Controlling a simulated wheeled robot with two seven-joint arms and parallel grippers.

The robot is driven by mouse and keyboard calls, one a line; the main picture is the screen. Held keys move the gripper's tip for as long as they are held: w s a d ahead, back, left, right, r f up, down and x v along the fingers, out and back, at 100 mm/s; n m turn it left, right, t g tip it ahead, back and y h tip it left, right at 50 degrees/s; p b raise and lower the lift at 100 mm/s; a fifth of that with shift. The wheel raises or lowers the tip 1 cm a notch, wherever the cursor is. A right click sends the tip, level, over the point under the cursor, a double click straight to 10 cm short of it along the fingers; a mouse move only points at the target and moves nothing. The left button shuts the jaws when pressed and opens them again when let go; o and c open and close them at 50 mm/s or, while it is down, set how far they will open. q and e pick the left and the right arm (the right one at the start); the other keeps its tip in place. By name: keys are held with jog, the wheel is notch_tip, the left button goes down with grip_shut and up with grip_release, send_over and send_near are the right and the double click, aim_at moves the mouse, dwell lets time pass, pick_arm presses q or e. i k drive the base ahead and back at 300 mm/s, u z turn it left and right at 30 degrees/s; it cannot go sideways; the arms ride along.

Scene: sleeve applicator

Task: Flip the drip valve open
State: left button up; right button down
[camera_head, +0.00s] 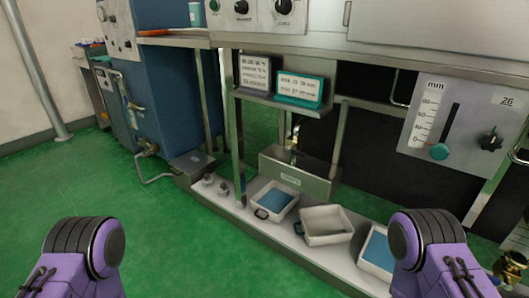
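A small brass-coloured valve or tap (293,136) shows in the head view, right of centre, just above a labelled metal trough (297,173) under the machine frame. It may be the drip valve; it is too small to tell its lever position. Another brass fitting (512,268) sits at the lower right edge, and a further one (148,148) is on the side of the blue machine. Parts of both my purple arms show at the bottom left and bottom right. Neither gripper is in view, and nothing touches the valves.
Trays, one with blue contents (272,199) and one pale (327,240), stand on a low metal ledge. A gauge panel marked mm (465,118) hangs at the right. Two signs (299,88) stand on a shelf above the trough. The green floor at left is clear.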

aim_at(296, 152)
jog(key=u, duration=0.4)
jog(key=k, duration=0.5)
jog(key=u, duration=0.8)
jog(key=i, duration=1.5)
jog(key=z, duration=1.05)
jog(key=i, duration=0.4)
jog(key=z, duration=0.4)
